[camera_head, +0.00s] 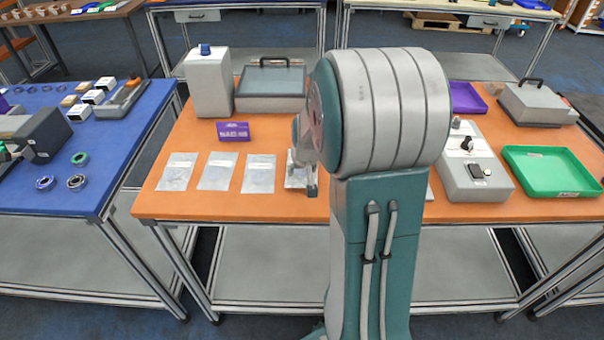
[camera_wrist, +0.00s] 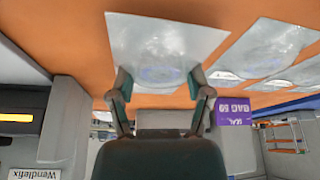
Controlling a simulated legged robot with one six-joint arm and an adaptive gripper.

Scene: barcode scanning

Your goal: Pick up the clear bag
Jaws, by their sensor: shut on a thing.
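A clear bag (camera_wrist: 165,40) lies flat in front of my gripper (camera_wrist: 160,84) in the wrist view, its near edge between the two fingers. My gripper is shut on this bag, though the exact contact is hard to see. In the head view the bag (camera_head: 294,180) is the rightmost of the visible row, mostly hidden by my gripper (camera_head: 310,184) and arm. I cannot tell whether it is clear of the table. More clear bags lie flat to its left, one (camera_head: 258,174) beside it, then another (camera_head: 217,171) and one at the end (camera_head: 177,171).
A grey canister (camera_head: 208,82) and a flat grey machine (camera_head: 270,84) stand farther back. At right are a grey control box (camera_head: 472,172) and a green tray (camera_head: 552,170). My arm hides the table's middle.

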